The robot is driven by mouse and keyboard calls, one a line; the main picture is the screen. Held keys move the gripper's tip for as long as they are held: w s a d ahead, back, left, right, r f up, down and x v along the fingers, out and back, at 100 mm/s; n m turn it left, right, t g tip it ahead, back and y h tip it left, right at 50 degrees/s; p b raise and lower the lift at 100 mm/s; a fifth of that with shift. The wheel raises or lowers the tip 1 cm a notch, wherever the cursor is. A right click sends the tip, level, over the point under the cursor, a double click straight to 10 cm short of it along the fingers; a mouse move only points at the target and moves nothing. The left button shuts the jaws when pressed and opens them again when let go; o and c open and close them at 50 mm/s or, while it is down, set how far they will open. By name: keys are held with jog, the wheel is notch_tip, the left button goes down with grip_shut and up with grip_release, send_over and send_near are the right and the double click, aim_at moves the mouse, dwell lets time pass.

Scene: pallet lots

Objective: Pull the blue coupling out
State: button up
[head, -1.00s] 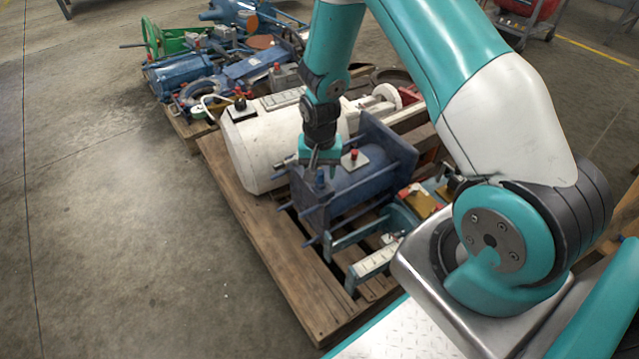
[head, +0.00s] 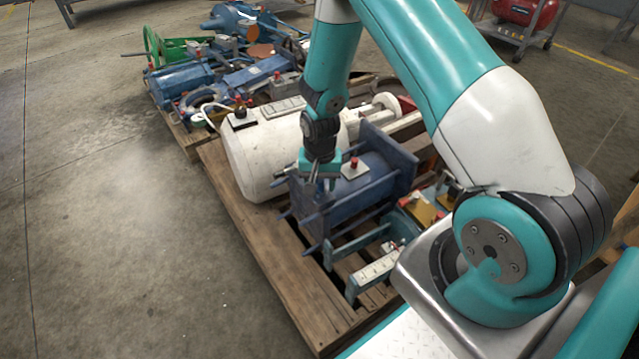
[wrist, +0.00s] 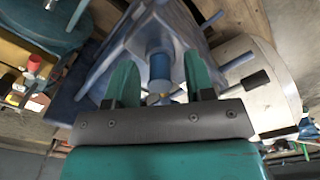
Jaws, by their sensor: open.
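The blue coupling (wrist: 160,66) is a short cylinder on the end of the dark blue machine (head: 355,190), which lies on the pallet. In the wrist view it stands between the two teal fingers of my gripper (wrist: 160,82), with a gap on each side. My gripper also shows in the head view (head: 321,178), pointing down over the near end of the machine. It is open and not closed on anything. In the head view the fingers mostly hide the coupling. I cannot tell how deep it sits between them.
The wooden pallet (head: 262,232) also holds a white tank (head: 262,160) beside the blue machine and a pale block (head: 375,268) in front. Long blue rods stick out from the machine near my gripper. A second loaded pallet stands behind. The floor at left (head: 110,230) is clear.

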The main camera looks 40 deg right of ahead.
dwell(0.9)
grip_shut()
jog(key=shift+r, duration=0.1)
jog(key=shift+r+p, duration=2.85)
jog(key=shift+r, duration=0.1)
